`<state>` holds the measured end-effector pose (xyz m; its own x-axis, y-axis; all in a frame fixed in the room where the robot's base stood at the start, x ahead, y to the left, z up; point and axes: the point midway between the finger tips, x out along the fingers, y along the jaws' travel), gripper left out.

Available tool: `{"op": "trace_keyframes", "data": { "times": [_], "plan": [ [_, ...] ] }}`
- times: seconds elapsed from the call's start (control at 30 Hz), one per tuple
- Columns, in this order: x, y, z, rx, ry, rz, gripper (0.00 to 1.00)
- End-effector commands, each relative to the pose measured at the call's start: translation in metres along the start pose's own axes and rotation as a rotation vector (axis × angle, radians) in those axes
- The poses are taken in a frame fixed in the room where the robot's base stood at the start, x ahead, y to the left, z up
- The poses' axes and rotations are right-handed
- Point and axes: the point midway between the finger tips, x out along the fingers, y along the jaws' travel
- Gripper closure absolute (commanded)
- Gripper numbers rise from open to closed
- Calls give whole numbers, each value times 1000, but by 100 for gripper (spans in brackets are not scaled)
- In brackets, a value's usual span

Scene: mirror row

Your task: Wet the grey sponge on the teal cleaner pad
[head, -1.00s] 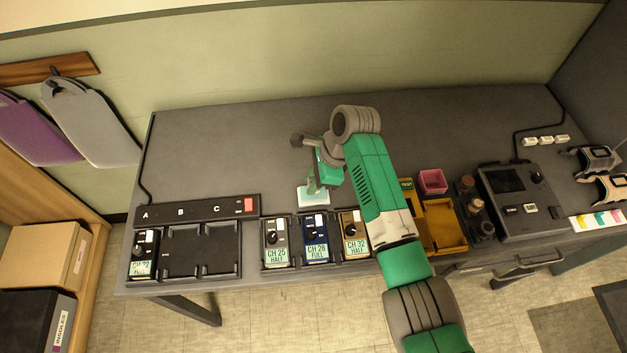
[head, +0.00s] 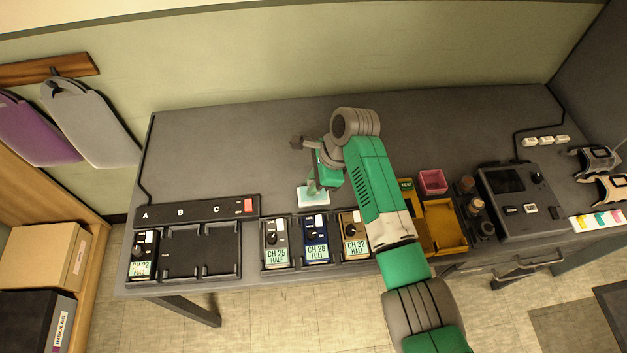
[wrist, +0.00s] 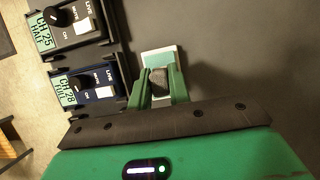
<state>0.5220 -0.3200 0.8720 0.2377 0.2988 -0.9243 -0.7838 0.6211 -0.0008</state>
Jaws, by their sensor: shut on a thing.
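The teal cleaner pad (head: 307,200) lies flat on the dark table, behind the row of boxes, with a pale edge showing around my gripper. In the wrist view the pad (wrist: 160,57) shows just beyond my fingertips. My gripper (wrist: 159,84) is shut on the grey sponge (wrist: 158,80), which sits between its two green fingers. In the head view my gripper (head: 314,189) is over the pad and the sponge is hidden by the fingers. Whether the sponge touches the pad cannot be told.
Labelled boxes CH 25 (head: 276,243), CH 28 (head: 316,239) and CH 32 (head: 354,236) stand close in front of the pad. A black A-B-C charger tray (head: 200,270) is at left. A yellow tray (head: 444,222) and pink cup (head: 432,181) are at right. The table behind is clear.

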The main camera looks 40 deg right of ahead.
Motion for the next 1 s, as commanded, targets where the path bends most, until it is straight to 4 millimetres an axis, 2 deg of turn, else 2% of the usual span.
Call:
{"op": "trace_keyframes", "data": {
  "times": [1.0],
  "plan": [
    [10,0,-4,0,-1,0,99]
  ]
}}
